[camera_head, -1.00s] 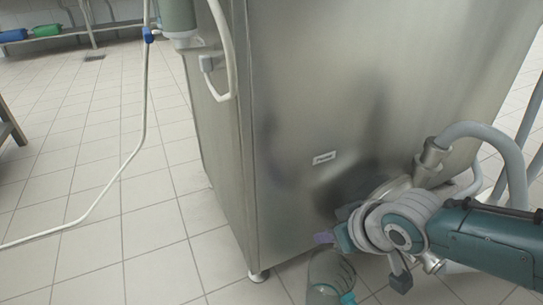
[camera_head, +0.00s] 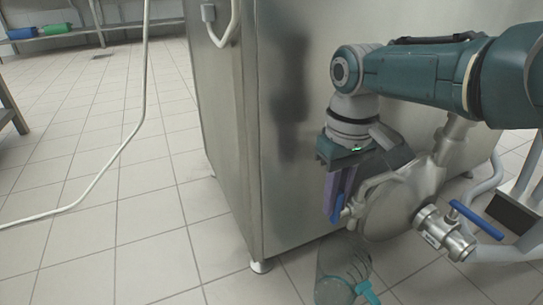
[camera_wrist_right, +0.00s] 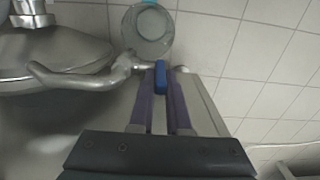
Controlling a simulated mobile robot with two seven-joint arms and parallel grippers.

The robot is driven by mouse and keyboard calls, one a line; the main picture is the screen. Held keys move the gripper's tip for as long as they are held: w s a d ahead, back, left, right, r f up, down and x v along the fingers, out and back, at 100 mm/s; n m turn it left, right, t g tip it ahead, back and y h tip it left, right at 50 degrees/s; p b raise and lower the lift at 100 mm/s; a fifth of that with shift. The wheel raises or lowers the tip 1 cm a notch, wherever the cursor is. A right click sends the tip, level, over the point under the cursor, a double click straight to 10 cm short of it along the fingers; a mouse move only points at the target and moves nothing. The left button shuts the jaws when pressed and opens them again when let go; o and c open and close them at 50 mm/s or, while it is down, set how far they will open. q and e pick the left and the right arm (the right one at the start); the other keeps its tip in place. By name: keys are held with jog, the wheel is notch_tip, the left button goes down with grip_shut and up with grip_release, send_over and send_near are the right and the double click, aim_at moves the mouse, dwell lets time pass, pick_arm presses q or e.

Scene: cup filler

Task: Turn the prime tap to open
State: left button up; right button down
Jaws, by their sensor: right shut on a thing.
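A small tap with a blue handle (camera_head: 338,208) sits at the left end of a thin pipe on the round metal pump body (camera_head: 395,212). My right gripper (camera_head: 335,193) reaches down over it, its purple fingers shut on the blue handle. In the right wrist view the blue handle (camera_wrist_right: 161,77) shows between the fingertips of my right gripper (camera_wrist_right: 160,88). No label naming the tap is readable. A clear round container (camera_head: 338,268) stands on the floor below the tap. My left gripper is not in view.
A second blue lever (camera_head: 475,218) sits on the pipe fitting to the right of the pump. The large steel cabinet (camera_head: 285,140) stands close behind my right arm. Grey hoses run at the right edge. The tiled floor (camera_head: 110,230) at left is mostly clear.

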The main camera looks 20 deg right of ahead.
jog(key=shift+f, duration=0.15)
dwell(0.3)
jog(key=c, duration=0.9)
grip_release()
jog(key=shift+r+p, duration=0.4)
jog(key=shift+r, duration=0.2)
notch_tip(320, 180, up, 9)
jog(key=p, duration=0.8)
jog(key=shift+w, duration=0.1)
